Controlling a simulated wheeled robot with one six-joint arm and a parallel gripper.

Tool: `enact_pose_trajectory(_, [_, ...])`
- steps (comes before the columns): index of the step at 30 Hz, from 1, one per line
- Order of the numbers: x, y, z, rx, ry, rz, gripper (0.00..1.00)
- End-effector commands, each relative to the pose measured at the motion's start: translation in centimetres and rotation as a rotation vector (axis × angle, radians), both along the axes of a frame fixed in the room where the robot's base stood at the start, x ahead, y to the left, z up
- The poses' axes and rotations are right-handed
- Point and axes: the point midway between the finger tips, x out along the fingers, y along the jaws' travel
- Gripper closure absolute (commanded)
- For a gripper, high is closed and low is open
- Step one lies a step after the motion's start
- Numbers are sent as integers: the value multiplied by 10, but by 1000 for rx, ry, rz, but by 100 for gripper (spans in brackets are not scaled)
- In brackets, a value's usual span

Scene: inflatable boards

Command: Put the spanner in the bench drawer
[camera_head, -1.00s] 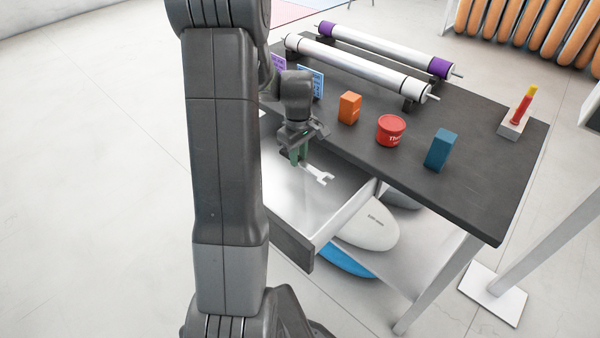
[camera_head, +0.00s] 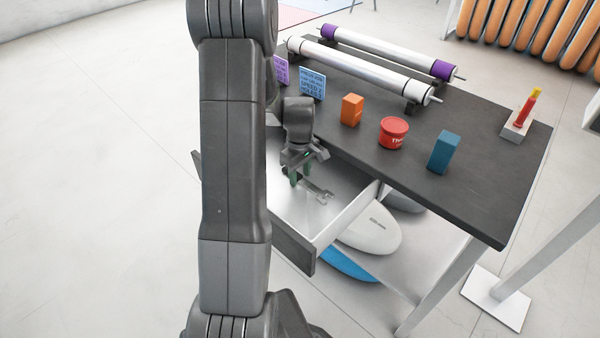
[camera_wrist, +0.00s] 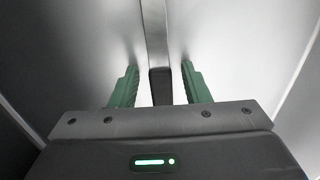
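The spanner (camera_head: 321,195) is pale grey metal and lies low in the open bench drawer (camera_head: 345,222), its open-jaw end pointing right. In the wrist view its shaft (camera_wrist: 156,35) runs up the middle to a dark end between my fingers. My gripper (camera_head: 300,177) is inside the drawer space, just above the spanner's near end. In the wrist view its green fingers (camera_wrist: 160,88) are spread, with a gap on each side of the spanner. Part of the drawer is hidden behind my arm.
The dark bench top (camera_head: 470,190) overhangs the drawer. On it stand an orange box (camera_head: 352,110), a red tub (camera_head: 393,132), a blue box (camera_head: 444,152) and two rollers (camera_head: 360,67). Boards (camera_head: 370,235) lie on the shelf below. The drawer looks otherwise empty.

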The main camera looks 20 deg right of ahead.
Motion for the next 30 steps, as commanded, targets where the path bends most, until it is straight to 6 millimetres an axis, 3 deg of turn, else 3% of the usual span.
enact_pose_trajectory(12, [1,0,9,-1,-3,0,55])
enact_pose_trajectory(24, [1,0,91,-2,-4,0,55])
enact_pose_trajectory(30, [0,0,117,-1,-2,0,55])
